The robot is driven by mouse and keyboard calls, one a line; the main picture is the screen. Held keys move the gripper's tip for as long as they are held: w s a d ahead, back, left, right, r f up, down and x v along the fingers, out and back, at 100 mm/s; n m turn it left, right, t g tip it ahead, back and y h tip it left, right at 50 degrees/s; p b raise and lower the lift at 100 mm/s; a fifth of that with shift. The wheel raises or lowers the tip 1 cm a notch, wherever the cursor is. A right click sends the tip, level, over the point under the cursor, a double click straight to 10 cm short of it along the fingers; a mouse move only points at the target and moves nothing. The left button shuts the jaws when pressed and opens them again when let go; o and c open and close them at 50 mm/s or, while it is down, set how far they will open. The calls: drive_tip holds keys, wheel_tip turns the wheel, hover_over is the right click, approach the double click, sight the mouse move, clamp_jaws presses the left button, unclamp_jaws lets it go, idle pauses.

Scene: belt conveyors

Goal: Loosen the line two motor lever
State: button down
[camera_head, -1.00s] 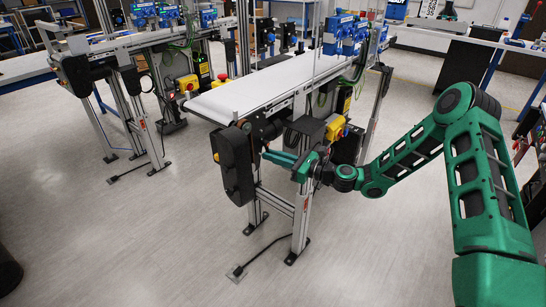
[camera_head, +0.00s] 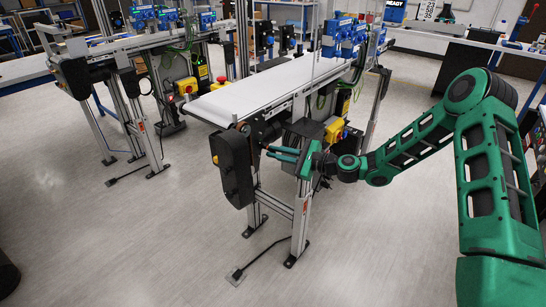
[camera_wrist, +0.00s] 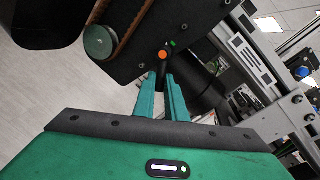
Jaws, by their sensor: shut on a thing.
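The line two motor lever (camera_wrist: 163,57) shows in the wrist view as a small dark lever with an orange end, below the conveyor's dark drive housing. My gripper (camera_wrist: 164,76) has its two green fingers closed around the lever's dark part. In the head view my gripper (camera_head: 268,151) reaches in from the right at the near end of the middle conveyor (camera_head: 216,104), beside the black drive housing (camera_head: 233,168). The lever is too small and hidden to make out there.
A yellow switch box (camera_head: 334,130) sits on the conveyor frame just above and right of my gripper. Metal legs (camera_head: 301,222) stand below it. Another conveyor (camera_head: 130,42) stands to the left. The floor in front is clear.

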drive_tip(key=shift+w+d+r+n+t+h, duration=0.2)
drive_tip(key=shift+r+n+t+h, duration=0.3)
drive_tip(key=shift+n, duration=1.15)
drive_tip(key=shift+w+d+r+n+t+h, duration=0.25)
drive_tip(key=shift+r+n, duration=0.4)
drive_tip(key=shift+n, duration=0.95)
drive_tip(key=shift+w+d+r+n+t+h, duration=0.2)
drive_tip(key=shift+r+n+h, duration=0.35)
drive_tip(key=shift+n, duration=1.1)
drive_tip(key=shift+s, duration=0.1)
drive_tip(key=c, duration=1.8)
unclamp_jaws()
drive_tip(key=shift+a+r, duration=0.1)
drive_tip(key=shift+r, duration=0.05)
drive_tip(key=v, duration=1)
drive_tip(key=shift+s+d, duration=0.25)
drive_tip(key=shift+d, duration=0.15)
